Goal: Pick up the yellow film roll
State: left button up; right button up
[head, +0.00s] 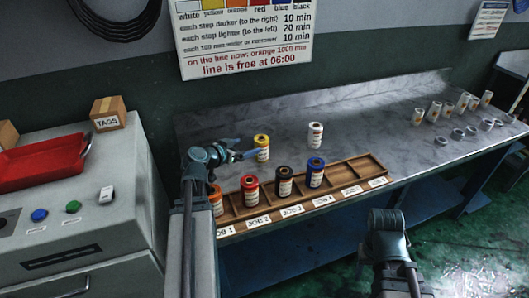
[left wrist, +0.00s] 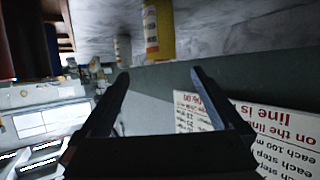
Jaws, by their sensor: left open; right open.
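The yellow film roll (head: 262,142) stands upright on the grey bench behind the wooden rack, with a pale label on its front. My left gripper (head: 243,155) is just left of it, fingers reaching toward it. In the left wrist view the yellow roll (left wrist: 160,28) is at the top middle, beyond the open fingertips (left wrist: 160,73), with nothing between them. Whether a finger touches it I cannot tell. My right gripper (head: 389,222) is at the lower right, in front of the bench and far from the roll.
The wooden rack (head: 333,201) holds an orange roll (head: 216,200), a red roll (head: 251,189), a dark roll (head: 285,182) and a blue roll (head: 316,173). A white roll (head: 315,134) stands behind it. Several pale rolls are at the far right. The mid-right bench is clear.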

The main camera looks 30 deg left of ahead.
aim_at(257, 144)
pick_arm(q)
jog(key=b+x, duration=0.1)
jog(key=x, duration=0.3)
jog(key=f+b+x, duration=0.1)
jog(key=b+x, duration=0.1)
jog(key=x, duration=0.2)
jog(key=shift+a+b, duration=0.1)
jog(key=shift+b, duration=0.2)
jog(key=shift+w+f, duration=0.15)
jog(key=shift+w, duration=0.5)
jog(key=b+x, duration=0.2)
jog(key=x, duration=0.2)
jog(key=shift+w+f, duration=0.1)
jog(key=shift+w, duration=0.1)
jog(key=shift+w+f, duration=0.1)
jog(key=shift+w, duration=0.35)
jog(key=shift+s, duration=0.1)
jog(key=shift+c, duration=0.3)
